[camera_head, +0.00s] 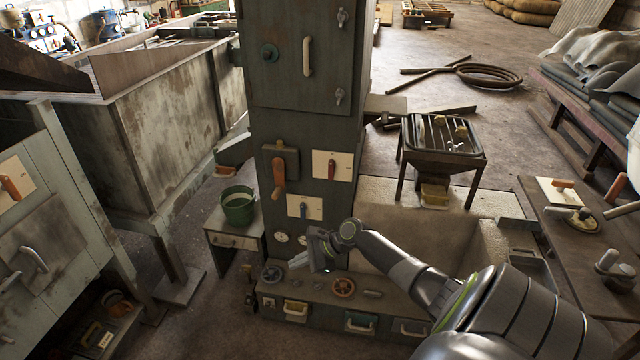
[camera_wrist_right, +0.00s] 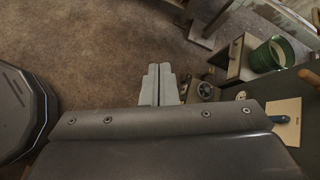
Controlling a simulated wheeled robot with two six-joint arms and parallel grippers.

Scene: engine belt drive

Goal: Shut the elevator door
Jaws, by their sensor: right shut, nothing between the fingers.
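The elevator is a tall dark green-grey column (camera_head: 318,215) in the middle of the head view. Its door (camera_head: 285,85) is a panel on the upper front with a pale vertical handle (camera_head: 307,56) and two small latches (camera_head: 341,18) at its right edge. The door looks about flush with the column; I cannot tell whether a small gap is left. My right gripper (camera_head: 299,262) is low in front of the column, well below the door, pointing left. In the wrist view its fingers (camera_wrist_right: 158,84) are together and empty. My left gripper is not in view.
Below the door are a red-handled lever (camera_head: 279,176), switches and gauges. A bench with handwheels (camera_head: 344,288) and drawers fronts the column. A green bucket (camera_head: 238,206) stands on a small table at left. A hopper stand (camera_head: 441,145) is at right. Floor shows at lower left.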

